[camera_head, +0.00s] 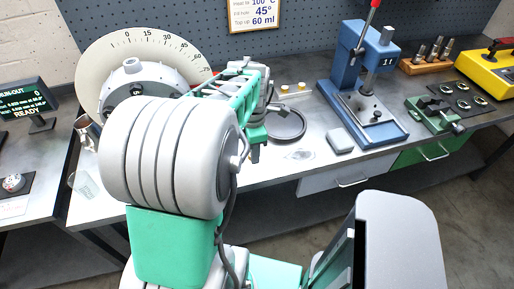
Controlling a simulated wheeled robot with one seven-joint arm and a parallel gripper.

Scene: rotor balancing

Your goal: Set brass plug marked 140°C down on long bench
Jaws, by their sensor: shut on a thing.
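The long bench (230,181) is a grey metal top running from the left of the middle to the right. My gripper (255,153) is at the end of my green arm, over the bench just left of a dark round dish. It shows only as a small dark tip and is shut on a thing. My arm and the small size hide what is held, so I cannot see the plug's body or read a 140°C mark.
The dark dish (288,125) and a grey block (340,140) stand right of my gripper. A blue press (368,90), green vise (433,115) and yellow box (489,71) fill the right. A large dial (100,55) stands left. The front middle of the bench is mostly bare.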

